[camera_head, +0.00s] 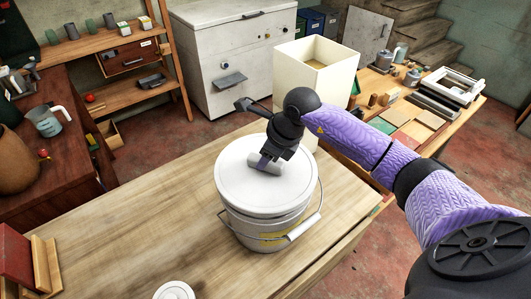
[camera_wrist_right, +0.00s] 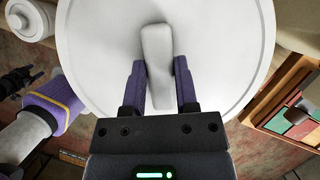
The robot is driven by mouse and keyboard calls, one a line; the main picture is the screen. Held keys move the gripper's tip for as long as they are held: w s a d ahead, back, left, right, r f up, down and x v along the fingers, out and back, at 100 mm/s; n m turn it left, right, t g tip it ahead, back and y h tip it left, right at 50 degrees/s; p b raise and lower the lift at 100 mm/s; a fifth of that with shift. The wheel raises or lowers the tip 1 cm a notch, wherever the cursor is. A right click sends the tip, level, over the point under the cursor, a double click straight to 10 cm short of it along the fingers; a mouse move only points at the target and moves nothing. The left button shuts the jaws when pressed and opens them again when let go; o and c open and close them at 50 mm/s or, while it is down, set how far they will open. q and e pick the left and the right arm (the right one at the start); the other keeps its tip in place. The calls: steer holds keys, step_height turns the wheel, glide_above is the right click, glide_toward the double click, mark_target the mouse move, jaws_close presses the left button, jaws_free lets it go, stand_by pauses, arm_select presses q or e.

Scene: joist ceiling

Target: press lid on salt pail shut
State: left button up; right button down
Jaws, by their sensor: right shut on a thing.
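The white salt pail (camera_head: 262,238) stands upright on the wooden table. Its wire handle hangs at the front right, and a bit of yellow shows on its side. The round white lid (camera_head: 240,180) lies over the pail's mouth and fills much of the wrist view (camera_wrist_right: 220,45). I cannot tell whether its edge is fully seated. My right gripper (camera_head: 268,158) is over the lid, its fingers on both sides of the pale bar-shaped lid handle (camera_wrist_right: 157,60). What seems to be my left arm shows in the wrist view, its dark gripper (camera_wrist_right: 20,80) too small to read.
A small white round container (camera_head: 174,290) stands at the table's near edge. A tall cream box (camera_head: 315,80) stands behind the pail. A red-brown object (camera_head: 17,255) is at the table's left. The wooden tabletop (camera_head: 150,215) left of the pail is clear.

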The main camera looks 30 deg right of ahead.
steer(key=shift+f, duration=0.15)
steer(key=shift+f, duration=0.1)
stand_by(0.3)
steer(key=shift+f, duration=0.3)
steer(key=shift+f+b, duration=0.3)
steer(key=shift+b, duration=0.2)
steer(key=shift+f, duration=0.1)
steer(key=shift+f, duration=0.1)
